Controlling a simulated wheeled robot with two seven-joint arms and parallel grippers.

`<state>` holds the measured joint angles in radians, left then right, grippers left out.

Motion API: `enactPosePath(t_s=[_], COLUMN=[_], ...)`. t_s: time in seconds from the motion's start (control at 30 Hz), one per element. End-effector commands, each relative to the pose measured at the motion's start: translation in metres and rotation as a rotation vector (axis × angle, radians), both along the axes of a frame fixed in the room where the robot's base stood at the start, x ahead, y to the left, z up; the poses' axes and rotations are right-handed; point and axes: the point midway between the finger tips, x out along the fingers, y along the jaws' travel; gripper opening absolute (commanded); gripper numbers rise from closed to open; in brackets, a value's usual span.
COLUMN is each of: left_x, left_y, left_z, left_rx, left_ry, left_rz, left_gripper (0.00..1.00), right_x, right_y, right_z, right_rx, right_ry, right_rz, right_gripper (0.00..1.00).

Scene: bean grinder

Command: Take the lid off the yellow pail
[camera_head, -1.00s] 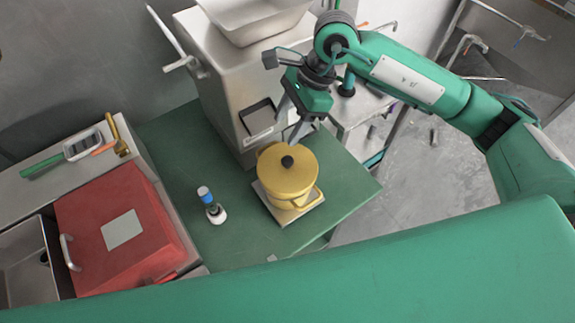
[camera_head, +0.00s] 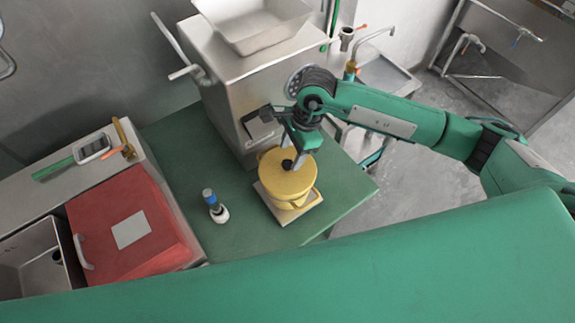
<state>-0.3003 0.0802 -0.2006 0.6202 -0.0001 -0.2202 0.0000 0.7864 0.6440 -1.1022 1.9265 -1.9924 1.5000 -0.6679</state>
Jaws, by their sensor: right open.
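The yellow pail (camera_head: 291,202) stands upright on a light square plate on the green table. Its yellow lid (camera_head: 286,181) is on top, with a round black knob (camera_head: 287,164) at the middle. My right gripper (camera_head: 291,158) points down over the lid, its fingers open and at the knob. The fingers partly cover the lid's back area, and I cannot tell whether they touch the knob. My left gripper is not in view.
The grey grinder (camera_head: 247,78) with a hopper stands just behind the pail. A small blue-topped bottle (camera_head: 214,206) stands left of the pail. A red box (camera_head: 130,225) is at the left. The green table (camera_head: 185,150) is clear between them.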

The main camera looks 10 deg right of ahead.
Motion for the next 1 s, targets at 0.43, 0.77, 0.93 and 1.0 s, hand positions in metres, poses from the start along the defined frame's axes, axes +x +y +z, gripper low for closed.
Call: enactPosePath(t_s=[0.43,0.77,0.93,1.0], left_x=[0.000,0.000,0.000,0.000], left_y=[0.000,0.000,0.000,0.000], left_z=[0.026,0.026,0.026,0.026], left_rx=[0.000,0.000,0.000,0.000], left_ry=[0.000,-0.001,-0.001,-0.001], left_rz=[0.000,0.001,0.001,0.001], left_gripper=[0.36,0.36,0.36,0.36], right_x=[-0.003,-0.003,-0.003,-0.003], right_y=[0.008,0.008,0.008,0.008], right_z=[-0.035,-0.035,-0.034,-0.034], right_rx=[0.001,0.000,0.000,0.000], right_ry=[0.000,0.000,0.000,0.000], right_rz=[-0.001,-0.001,-0.001,-0.001], right_gripper=[0.54,0.17,0.04,0.04])
